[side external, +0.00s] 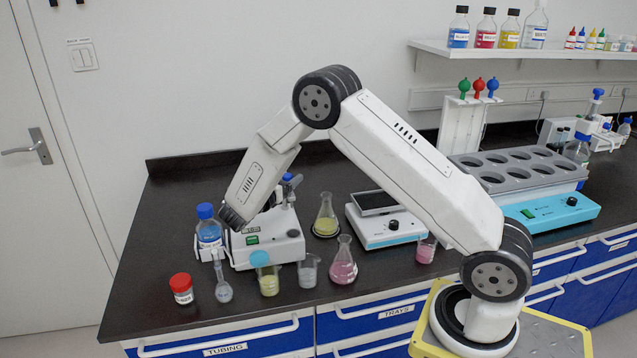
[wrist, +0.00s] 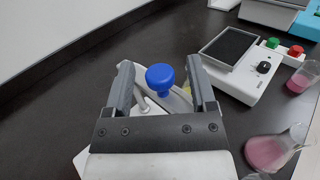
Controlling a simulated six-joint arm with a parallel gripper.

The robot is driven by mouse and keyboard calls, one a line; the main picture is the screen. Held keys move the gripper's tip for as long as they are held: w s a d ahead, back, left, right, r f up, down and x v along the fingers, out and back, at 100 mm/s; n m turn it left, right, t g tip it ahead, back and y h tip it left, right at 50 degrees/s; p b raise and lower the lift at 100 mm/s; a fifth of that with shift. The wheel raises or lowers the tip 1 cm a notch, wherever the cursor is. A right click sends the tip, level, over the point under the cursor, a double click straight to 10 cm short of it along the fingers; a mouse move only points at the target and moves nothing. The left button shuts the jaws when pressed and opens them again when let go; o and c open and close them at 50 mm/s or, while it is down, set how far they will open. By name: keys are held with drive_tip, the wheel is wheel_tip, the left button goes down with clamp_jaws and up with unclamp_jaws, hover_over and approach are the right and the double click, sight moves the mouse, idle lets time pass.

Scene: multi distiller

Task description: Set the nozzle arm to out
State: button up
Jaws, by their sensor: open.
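A white bench unit (side external: 273,245) with a green switch stands at the left of the bench in the side external view. A blue knob (wrist: 161,78) is in the wrist view, with a thin pale rod beside it and part of a pale body beneath. My gripper (wrist: 159,70) is open, one dark finger on each side of the knob, with visible gaps. I cannot tell whether the fingertips are at the knob's height. In the side view my arm covers part of the unit and the gripper is hard to make out. The nozzle arm's setting cannot be read.
A blue-capped bottle (side external: 208,228) and a red-capped jar (side external: 181,288) stand left of the unit. Several beakers and flasks stand in front and right, including a pink flask (side external: 343,262). A balance (side external: 385,228) is right. Bare dark bench (wrist: 60,110) shows left of my gripper.

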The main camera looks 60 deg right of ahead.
drive_tip(key=shift+d, duration=0.3)
clamp_jaws()
idle(1.3)
